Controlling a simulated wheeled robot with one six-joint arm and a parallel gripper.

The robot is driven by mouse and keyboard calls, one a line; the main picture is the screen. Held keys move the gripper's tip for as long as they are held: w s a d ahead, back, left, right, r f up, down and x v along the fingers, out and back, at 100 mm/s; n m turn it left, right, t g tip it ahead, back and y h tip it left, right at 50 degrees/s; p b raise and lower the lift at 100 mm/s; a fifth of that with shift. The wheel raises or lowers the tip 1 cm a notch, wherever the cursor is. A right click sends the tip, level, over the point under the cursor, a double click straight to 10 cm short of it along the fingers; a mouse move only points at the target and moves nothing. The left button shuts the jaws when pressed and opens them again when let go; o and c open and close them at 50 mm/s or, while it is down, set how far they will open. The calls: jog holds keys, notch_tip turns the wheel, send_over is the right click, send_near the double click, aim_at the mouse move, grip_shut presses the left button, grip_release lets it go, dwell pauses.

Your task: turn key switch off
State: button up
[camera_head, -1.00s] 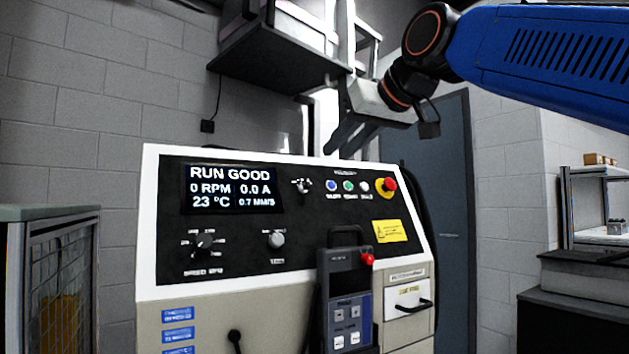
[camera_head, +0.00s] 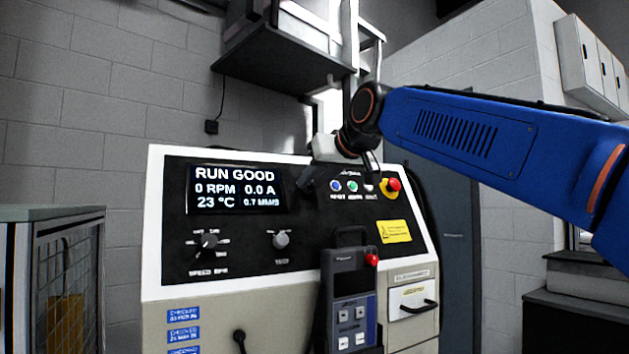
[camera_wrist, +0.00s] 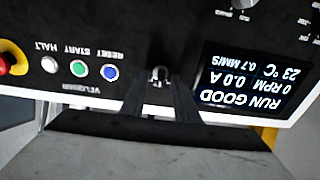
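The key switch (camera_wrist: 160,75) is a small metal part on the black panel face, left of the display in the wrist view. In the head view it is hidden behind my gripper (camera_head: 305,183). In the wrist view my gripper (camera_wrist: 159,88) has its two dark fingers apart, one on either side of the key switch. I cannot tell whether either finger touches it. The display (camera_head: 235,189) reads RUN GOOD, 0 RPM, 0.0 A, 23 °C.
Blue, green and white buttons (camera_head: 352,186) and a red emergency stop (camera_head: 393,185) sit right of my gripper. A speed knob (camera_head: 209,241), another knob (camera_head: 281,240) and a hanging pendant (camera_head: 350,295) are below. A shelf (camera_head: 290,50) overhangs the panel.

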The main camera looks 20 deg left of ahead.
grip_shut()
dwell(0.4)
jog(key=shift+s+a+f+n+g, duration=0.1)
jog(key=shift+n+g, duration=0.2)
jog(key=shift+n, duration=4.2)
